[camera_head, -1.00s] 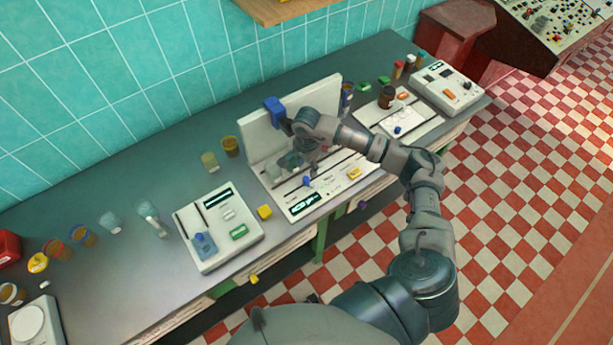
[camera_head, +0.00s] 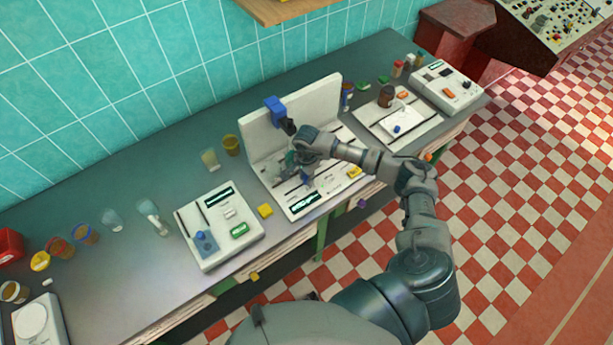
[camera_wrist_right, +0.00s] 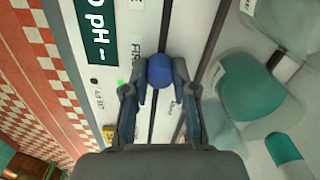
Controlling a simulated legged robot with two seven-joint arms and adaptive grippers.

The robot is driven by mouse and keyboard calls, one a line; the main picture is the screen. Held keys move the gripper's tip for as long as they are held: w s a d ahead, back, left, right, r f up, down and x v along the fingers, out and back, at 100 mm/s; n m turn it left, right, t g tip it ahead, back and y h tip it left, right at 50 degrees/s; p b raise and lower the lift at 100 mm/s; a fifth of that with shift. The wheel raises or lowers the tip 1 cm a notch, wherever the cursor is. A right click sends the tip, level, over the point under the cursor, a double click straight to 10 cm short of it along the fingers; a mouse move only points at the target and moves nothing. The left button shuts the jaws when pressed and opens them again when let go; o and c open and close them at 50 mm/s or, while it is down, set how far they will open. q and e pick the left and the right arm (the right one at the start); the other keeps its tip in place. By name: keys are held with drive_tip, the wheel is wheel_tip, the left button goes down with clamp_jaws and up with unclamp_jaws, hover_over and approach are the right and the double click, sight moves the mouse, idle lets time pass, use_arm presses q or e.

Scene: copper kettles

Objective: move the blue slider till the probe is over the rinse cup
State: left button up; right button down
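The blue slider (camera_wrist_right: 160,71) is a round knob on a dark slot in the white pH unit (camera_head: 342,183). My right gripper (camera_wrist_right: 161,76) has a finger on each side of the knob, and its fingertips close in around it. In the head view my right gripper (camera_head: 303,168) is low over the unit and hides much of the slider. A blue block (camera_head: 274,106) with a dark part below sits on the unit's upright white panel. Cups with teal contents (camera_wrist_right: 252,88) stand beside the slot in the wrist view; I cannot tell which is the rinse cup. My left gripper is out of view.
Another white device (camera_head: 218,232) with a blue knob stands left of the pH unit. Glasses and cups stand along the bench at left. More devices and a brown jar (camera_head: 386,96) are at right.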

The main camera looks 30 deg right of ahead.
sight(324, 171)
drive_tip(key=d+b, duration=0.1)
drive_tip(key=d, duration=0.1)
drive_tip(key=d+b, duration=0.1)
drive_tip(key=d, duration=0.1)
drive_tip(key=d+b, duration=0.1)
drive_tip(key=d, duration=0.2)
drive_tip(key=shift+w+d+f+b, duration=0.1)
drive_tip(key=shift+w+b, duration=0.2)
drive_tip(key=shift+d, duration=0.3)
drive_tip(key=c, duration=0.9)
unclamp_jaws()
wheel_tip(324, 171, up, 12)
drive_tip(key=shift+w+r, duration=0.1)
drive_tip(key=shift+w, duration=0.05)
